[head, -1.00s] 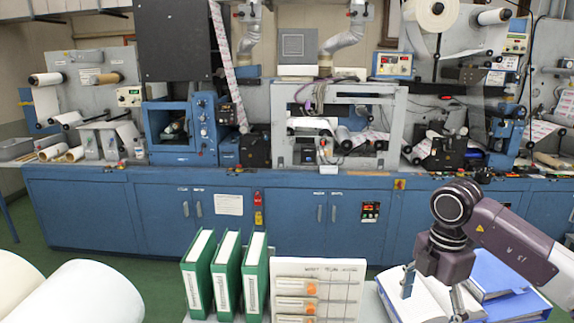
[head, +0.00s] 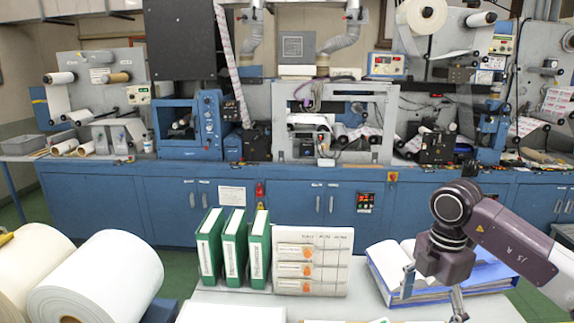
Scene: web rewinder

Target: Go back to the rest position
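My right gripper (head: 433,306) hangs at the lower right of the head view, fingers pointing down. Its two fingers are spread apart, with nothing seen between them. It appears in front of an open book or binder (head: 388,258) with white pages and a blue cover, partly hiding it. I cannot tell its exact height above the table. My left gripper is not in view.
A pale table (head: 367,303) holds green binders (head: 233,245) and a board with orange-marked packets (head: 312,261). Large white rolls (head: 97,284) stand at the lower left. The long blue rewinder machine (head: 330,200) stands behind, with green floor between.

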